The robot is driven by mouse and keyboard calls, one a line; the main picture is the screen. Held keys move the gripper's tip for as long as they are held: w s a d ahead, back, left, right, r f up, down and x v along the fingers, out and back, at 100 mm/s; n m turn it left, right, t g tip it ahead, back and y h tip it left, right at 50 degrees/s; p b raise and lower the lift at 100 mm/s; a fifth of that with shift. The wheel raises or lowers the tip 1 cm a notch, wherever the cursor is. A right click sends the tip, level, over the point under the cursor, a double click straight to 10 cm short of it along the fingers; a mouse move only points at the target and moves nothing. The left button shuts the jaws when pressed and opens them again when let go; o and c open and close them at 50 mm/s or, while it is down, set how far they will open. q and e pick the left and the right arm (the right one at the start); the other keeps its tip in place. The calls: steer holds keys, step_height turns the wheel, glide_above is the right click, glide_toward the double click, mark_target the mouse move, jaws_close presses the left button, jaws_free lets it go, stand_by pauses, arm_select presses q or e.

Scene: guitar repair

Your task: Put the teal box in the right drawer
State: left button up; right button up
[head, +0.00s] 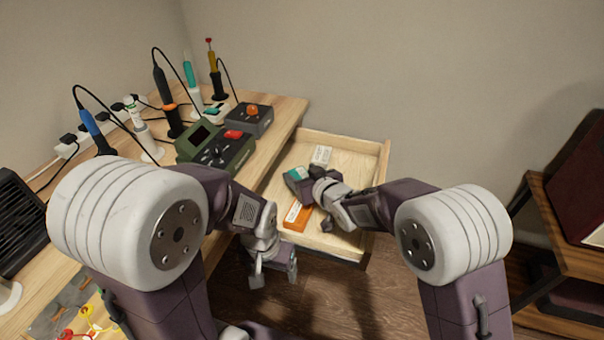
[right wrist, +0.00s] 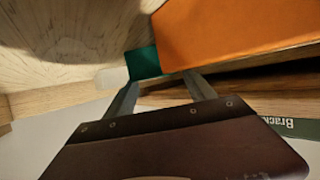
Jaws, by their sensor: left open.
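The open drawer (head: 350,240) is pale wood and sits to the right of the bench. The teal box (head: 297,174) is at the drawer's left side, partly hidden by my right gripper; it also shows in the right wrist view (right wrist: 143,62), close beyond the fingertips. My right gripper (head: 312,200) reaches over the drawer beside it. In the wrist view its fingers (right wrist: 160,80) stand apart, but I cannot tell whether they grip the box. My left gripper (head: 273,272) is open and empty, low in front of the drawer.
An orange box (head: 297,215) and a white box (head: 321,155) are in the drawer; the orange one (right wrist: 235,32) is close to my right fingers. The bench (head: 283,125) holds soldering tools and a green device (head: 215,148). A wooden shelf (head: 560,235) stands at right.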

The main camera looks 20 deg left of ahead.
steer(key=shift+r, duration=0.25)
steer(key=shift+r+p, duration=0.55)
steer(key=shift+p, duration=0.1)
steer(key=p+v, duration=0.2)
steer(key=v, duration=1)
steer(key=shift+f, duration=0.2)
